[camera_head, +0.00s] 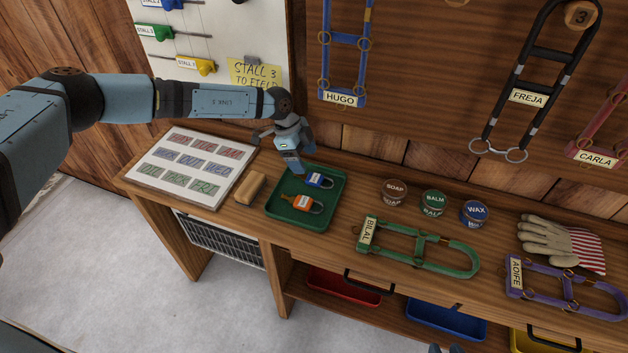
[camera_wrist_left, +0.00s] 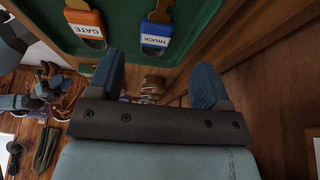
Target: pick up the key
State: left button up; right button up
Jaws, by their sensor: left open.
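Two tagged keys lie side by side in a green tray (camera_head: 333,215). The orange one (camera_head: 303,202), labelled GATE in the left wrist view (camera_wrist_left: 86,22), has a brass end to its left and a grey loop to its right in the head view. The blue one (camera_head: 319,180), labelled TRUCK in the left wrist view (camera_wrist_left: 156,38), lies behind it; its brass end shows in the wrist view. My left gripper (camera_head: 290,160) is open and empty, over the tray's back left edge, apart from both. At the bottom edge, only tips of my right gripper (camera_head: 445,349) show.
SOAP (camera_head: 395,192), BALM (camera_head: 433,203) and WAX (camera_head: 474,214) tins, a green halter (camera_head: 420,245) and gloves (camera_head: 547,240) lie right. The wall stands close behind.

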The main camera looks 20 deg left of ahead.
aim_at(313, 178)
pick_arm(q)
jog(key=x, duration=0.6)
jog(key=shift+s+d+r+b, duration=0.1)
jog(key=shift+s+b, duration=0.15)
jog(key=shift+b, duration=0.15)
jog(key=c, duration=1)
